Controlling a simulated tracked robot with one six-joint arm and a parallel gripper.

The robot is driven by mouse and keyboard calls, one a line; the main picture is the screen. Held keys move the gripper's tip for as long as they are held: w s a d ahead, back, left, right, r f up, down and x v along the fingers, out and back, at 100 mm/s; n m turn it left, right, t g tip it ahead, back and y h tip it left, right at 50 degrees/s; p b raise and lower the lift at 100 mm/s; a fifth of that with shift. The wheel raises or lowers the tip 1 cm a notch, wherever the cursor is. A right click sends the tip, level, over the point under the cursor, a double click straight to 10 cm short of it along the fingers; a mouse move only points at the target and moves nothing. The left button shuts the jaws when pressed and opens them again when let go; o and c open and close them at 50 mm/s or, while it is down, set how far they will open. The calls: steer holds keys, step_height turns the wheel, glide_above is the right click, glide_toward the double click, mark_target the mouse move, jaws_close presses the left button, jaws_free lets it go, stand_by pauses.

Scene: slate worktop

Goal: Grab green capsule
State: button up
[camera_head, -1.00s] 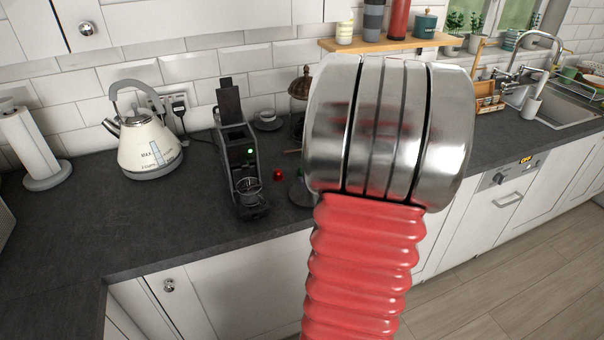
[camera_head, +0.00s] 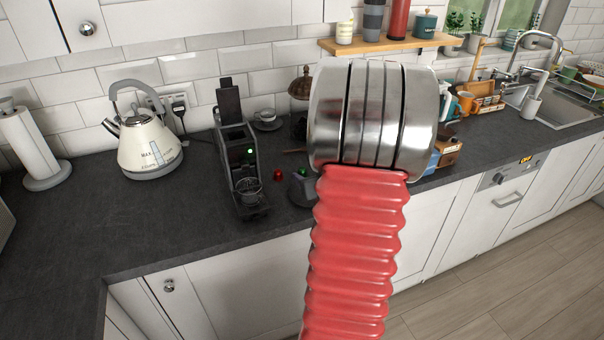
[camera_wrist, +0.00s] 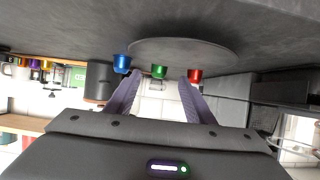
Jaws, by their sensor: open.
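The green capsule (camera_wrist: 159,71) stands in the middle of the wrist view, in the gap between my two fingers as seen there. My gripper (camera_wrist: 160,80) is open, with a purple-grey finger to either side and nothing held. A blue capsule (camera_wrist: 121,63) is left of the green one, near the left fingertip. A red capsule (camera_wrist: 195,75) is to the right, near the right fingertip. In the head view the red capsule (camera_head: 278,175) and a bit of green (camera_head: 302,172) show left of my arm, which hides the blue capsule and most of my gripper.
A flat round dark disc (camera_wrist: 185,45) lies by the capsules; the wrist view is upside down. In the head view a coffee machine (camera_head: 240,165) stands left of the capsules and a kettle (camera_head: 148,148) farther left. The worktop's left front is clear.

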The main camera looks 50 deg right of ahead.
mark_target(304, 172)
steer(key=shift+x, duration=2.35)
steer(key=shift+c, duration=0.4)
steer(key=c, duration=1.1)
